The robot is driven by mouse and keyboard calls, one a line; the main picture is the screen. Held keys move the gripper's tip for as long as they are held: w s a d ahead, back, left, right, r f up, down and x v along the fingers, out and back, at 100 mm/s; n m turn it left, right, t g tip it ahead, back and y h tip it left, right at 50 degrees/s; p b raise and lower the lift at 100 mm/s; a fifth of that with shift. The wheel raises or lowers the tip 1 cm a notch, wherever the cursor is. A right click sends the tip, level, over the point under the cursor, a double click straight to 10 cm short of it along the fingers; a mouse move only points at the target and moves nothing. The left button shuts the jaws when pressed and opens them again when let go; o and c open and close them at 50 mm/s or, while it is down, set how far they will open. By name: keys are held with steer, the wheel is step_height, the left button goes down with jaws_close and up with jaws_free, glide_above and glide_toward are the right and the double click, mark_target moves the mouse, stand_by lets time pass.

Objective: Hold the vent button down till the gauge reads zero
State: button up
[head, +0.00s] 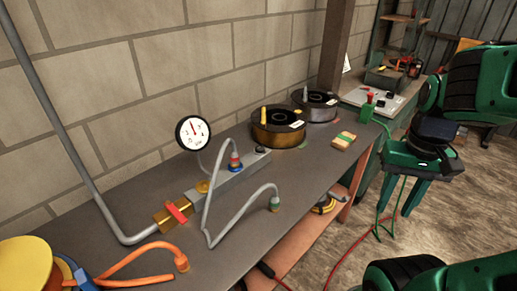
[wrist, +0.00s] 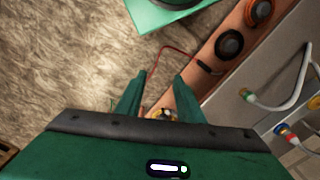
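A round white pressure gauge (head: 193,133) stands above the back of the bench; its red needle points up and slightly left, and its numbers are too small to read. Below it is a grey manifold block (head: 232,178) with a brass valve and red lever (head: 175,212) at its left end. A round yellow knob-like part (head: 203,187) sits on the block, and a small dark part is at its right end (head: 262,151); I cannot tell which is the vent button. My gripper (head: 393,200) is open and empty, right of the bench and well away from the manifold. Its spread fingers show in the wrist view (wrist: 160,77).
A grey hose (head: 240,208) loops over the bench front. Spools (head: 278,128) and a sponge-like block (head: 343,141) lie at the bench's right. An orange hose (head: 135,262) is at front left. A red cable (head: 335,250) runs across the floor. The lower shelf (wrist: 205,75) holds round items.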

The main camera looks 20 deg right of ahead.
jaws_close()
stand_by(1.8)
